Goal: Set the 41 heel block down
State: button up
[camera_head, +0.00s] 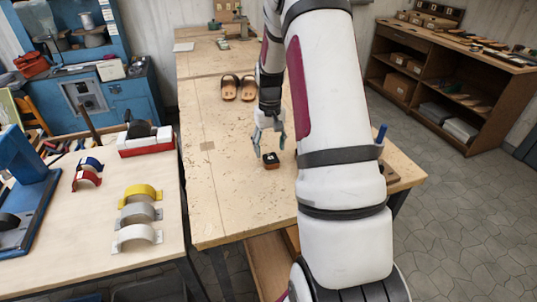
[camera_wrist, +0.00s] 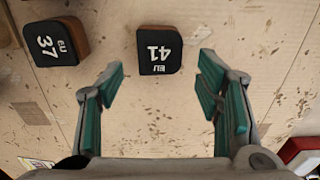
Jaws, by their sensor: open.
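The 41 heel block (camera_wrist: 159,51), black on top with a white "EU 41" and a brown edge, rests on the wooden bench in the wrist view. Its label reads upside down there. It appears to be the small dark-topped block (camera_head: 270,161) just below my gripper in the head view. My gripper (camera_wrist: 160,80) is open, with teal finger pads apart on either side. The block lies beyond the fingertips, near the middle of the gap, with nothing held. In the head view my gripper (camera_head: 268,143) is partly seen beside my arm.
A 37 heel block (camera_wrist: 56,42) sits left of the 41 block in the wrist view. A pair of sandals (camera_head: 239,88) lies farther back on the bench (camera_head: 215,205). A red-and-white box (camera_head: 146,141) stands on the left table. The bench left of the block is clear.

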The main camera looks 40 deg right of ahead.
aim_at(269, 156)
notch_tip(269, 156, up, 8)
jog(key=b, duration=0.1)
jog(key=s+a+r+n+t, duration=0.1)
jog(key=s+a+r, duration=0.1)
jog(key=a+r, duration=0.55)
jog(key=s+a+r+n+t, duration=0.1)
jog(key=s+a+r, duration=0.2)
jog(key=a+r, duration=0.45)
jog(key=s+a+r+n+t, duration=0.1)
jog(key=s+a+n+t, duration=0.2)
jog(key=s+a, duration=1.1)
jog(key=shift+s+a+r+t, duration=0.2)
jog(key=shift+s+a+t, duration=0.1)
jog(key=shift+a, duration=0.15)
